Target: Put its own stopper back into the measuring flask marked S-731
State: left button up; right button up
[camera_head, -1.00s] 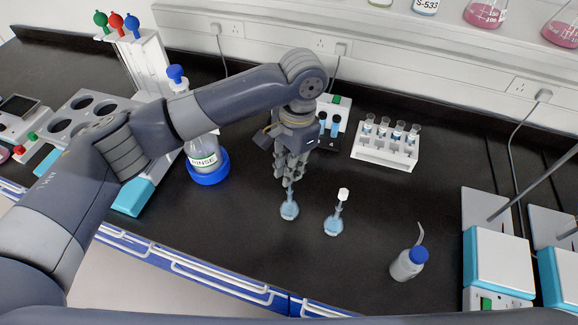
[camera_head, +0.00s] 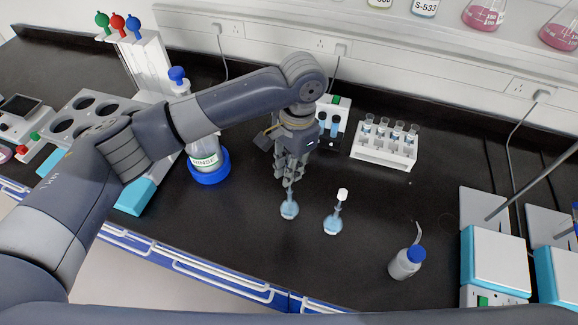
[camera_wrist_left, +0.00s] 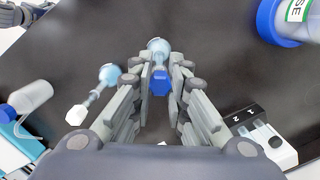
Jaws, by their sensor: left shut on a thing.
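My left gripper (camera_head: 289,181) points down over a small flask with pale blue liquid (camera_head: 289,209). In the left wrist view the gripper (camera_wrist_left: 160,82) is shut on a blue hexagonal stopper (camera_wrist_left: 160,84). The same flask's bulb (camera_wrist_left: 158,46) lies just beyond the stopper. The fingers hide the neck's top, so I cannot tell whether the stopper is seated. A second flask (camera_head: 333,224) with a white stopper (camera_head: 343,194) stands upright to the right. It also shows in the left wrist view (camera_wrist_left: 109,75). No marking is readable on either flask.
A rinse bottle (camera_head: 205,151) in a blue base stands left of the gripper. A white rack of tubes (camera_head: 384,154) stands behind right. A blue-capped wash bottle (camera_head: 406,264) is at front right, near white-and-blue devices (camera_head: 498,258). Bare black bench lies between.

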pick_arm(q)
jog(key=shift+f, duration=1.1)
dwell(0.6)
jog(key=o, duration=0.8)
jog(key=shift+r, duration=0.25)
jog(key=r, duration=0.7)
jog(key=d+r, duration=0.1)
jog(key=r, duration=0.3)
jog(key=shift+w+d+r, duration=0.1)
jog(key=shift+w+r, duration=0.1)
jog(key=shift+w, duration=0.2)
